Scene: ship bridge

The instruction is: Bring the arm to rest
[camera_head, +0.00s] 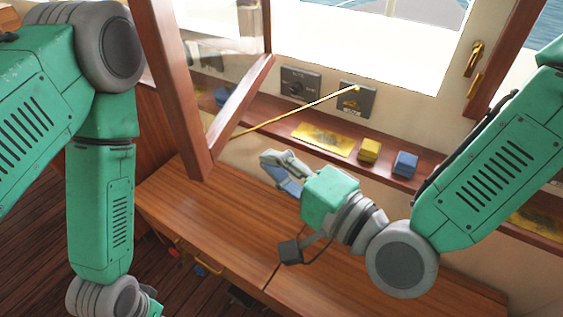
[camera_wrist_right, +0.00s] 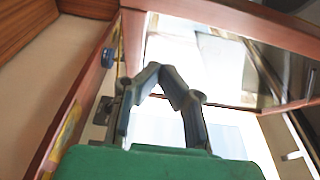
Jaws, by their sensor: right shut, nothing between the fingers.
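My right gripper (camera_head: 272,166) is above the wooden desk, in front of the shelf below the windows, pointing left in the head view. Its fingers are shut with nothing between them. In the right wrist view the fingertips (camera_wrist_right: 164,74) meet in front of a bright window. My right arm (camera_head: 490,165) comes in from the right with its elbow bent. My left arm (camera_head: 100,210) hangs down at the left. Its lower end runs to the bottom edge of the head view, and its fingers are not seen.
The wooden desk (camera_head: 205,225) is bare under the right gripper. A wooden frame post (camera_head: 172,85) stands left of it. A yellow rod (camera_head: 300,108) slants from a wall panel (camera_head: 357,98). A yellow block (camera_head: 369,150) and blue block (camera_head: 405,163) sit on the shelf.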

